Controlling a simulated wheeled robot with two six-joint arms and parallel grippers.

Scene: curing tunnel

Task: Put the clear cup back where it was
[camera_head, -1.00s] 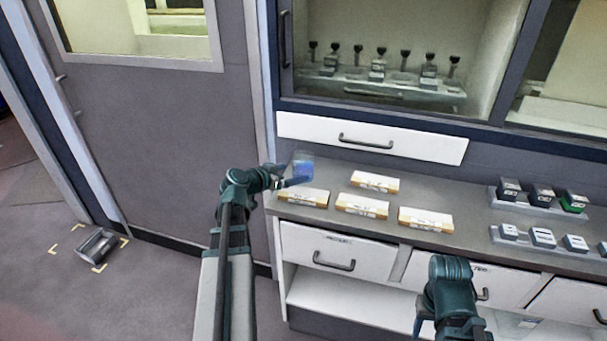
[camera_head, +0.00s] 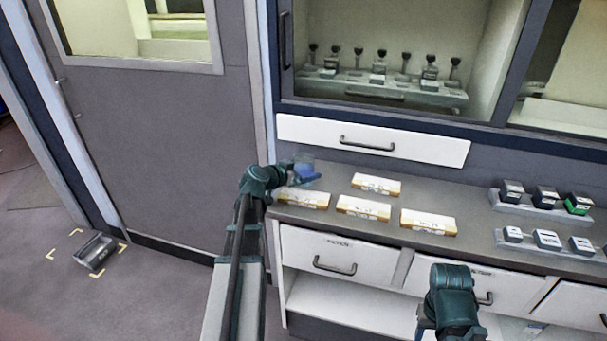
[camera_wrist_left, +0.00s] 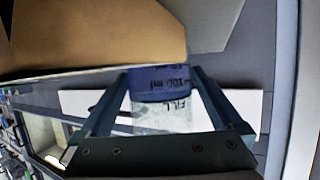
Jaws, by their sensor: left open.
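The clear cup (camera_head: 304,166), with blue contents, stands at the left end of the grey counter, by the wall behind. My left gripper (camera_head: 309,179) is at the cup, with its arm coming in from the left. In the left wrist view the cup (camera_wrist_left: 163,112) shows between the two open fingers (camera_wrist_left: 160,84), with "FILL" and "100 ml" written on it. I cannot tell whether a finger touches it. My right arm is low at the right in the head view, in front of the drawers; its fingers cannot be made out.
Several labelled boxes, one of them a near-left box (camera_head: 303,199), lie on the counter (camera_head: 330,177) close to the cup. Racks of small dark and white blocks (camera_head: 546,196) stand at the right. A glass-fronted cabinet is above. A grey item (camera_head: 95,251) lies on the floor at left.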

